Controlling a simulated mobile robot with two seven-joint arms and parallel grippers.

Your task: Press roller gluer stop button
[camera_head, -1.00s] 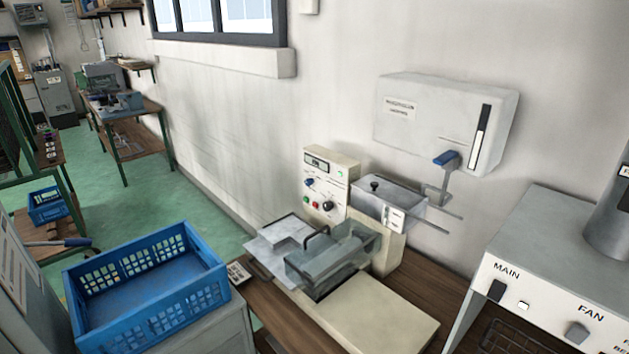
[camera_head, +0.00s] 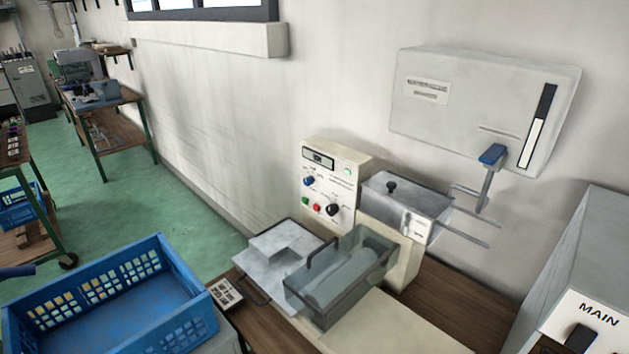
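The roller gluer (camera_head: 400,325) stands on a wooden bench against the wall. Its upright cream control panel (camera_head: 340,190) faces me, with a small display at the top and a lit green lamp (camera_head: 347,171). A red button (camera_head: 317,209) sits low on the panel, between a green button (camera_head: 306,201) and a black knob (camera_head: 333,209). A blue knob (camera_head: 309,181) is above them. The red button is unobstructed; its label is too small to read. A clear cover (camera_head: 340,275) with a handle lies over the roller. Neither gripper is in view.
A blue crate (camera_head: 110,292) stands at the lower left. A small keypad-like device (camera_head: 227,293) lies on the bench edge. A wall box (camera_head: 480,105) with a blue-handled lever hangs right of the panel. A grey machine marked MAIN (camera_head: 590,270) is at the right.

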